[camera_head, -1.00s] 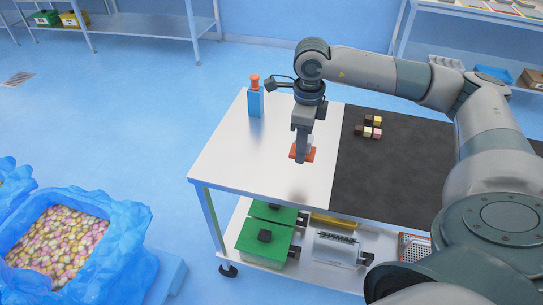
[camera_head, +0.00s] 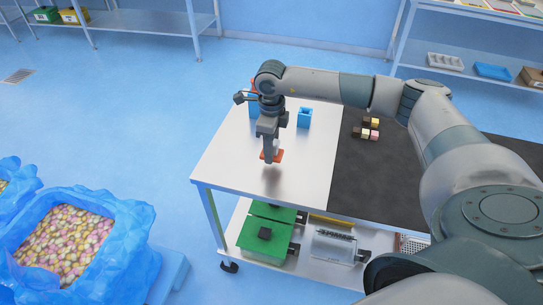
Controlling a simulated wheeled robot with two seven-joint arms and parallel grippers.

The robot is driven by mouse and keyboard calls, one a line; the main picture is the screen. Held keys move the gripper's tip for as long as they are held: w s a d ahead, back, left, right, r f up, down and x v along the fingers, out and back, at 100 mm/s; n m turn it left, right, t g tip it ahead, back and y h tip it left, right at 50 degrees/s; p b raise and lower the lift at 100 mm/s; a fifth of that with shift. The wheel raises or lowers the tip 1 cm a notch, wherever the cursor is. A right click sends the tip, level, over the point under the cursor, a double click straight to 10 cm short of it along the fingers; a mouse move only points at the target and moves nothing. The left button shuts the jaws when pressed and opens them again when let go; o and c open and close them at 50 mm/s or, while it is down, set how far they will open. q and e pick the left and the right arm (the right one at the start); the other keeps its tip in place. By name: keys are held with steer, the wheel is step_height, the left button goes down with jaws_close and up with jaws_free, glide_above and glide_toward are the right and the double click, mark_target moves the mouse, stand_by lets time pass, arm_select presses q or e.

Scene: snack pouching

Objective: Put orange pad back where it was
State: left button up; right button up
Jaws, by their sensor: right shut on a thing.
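The orange pad (camera_head: 278,156) is a small flat piece held at the fingertips of my right gripper (camera_head: 270,151). The right gripper points down and is shut on the pad, over the white left part of the table (camera_head: 233,172). The pad looks to be a little above the tabletop, though the exact gap is hard to tell. The gripper fingers cover part of the pad. My left gripper is not in view.
A blue open holder (camera_head: 304,118) stands behind and right of the gripper. A blue bottle (camera_head: 253,107) with a red-orange top is partly hidden by my right arm. Several small sweets (camera_head: 366,133) sit on the black mat (camera_head: 375,175). The white front area is clear.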

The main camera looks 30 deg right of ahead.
steer(key=shift+f+p, duration=1)
steer(key=shift+f, duration=1)
steer(key=shift+f, duration=0.2)
steer(key=o, duration=1)
steer(key=shift+r, duration=0.1)
steer(key=shift+r, duration=0.25)
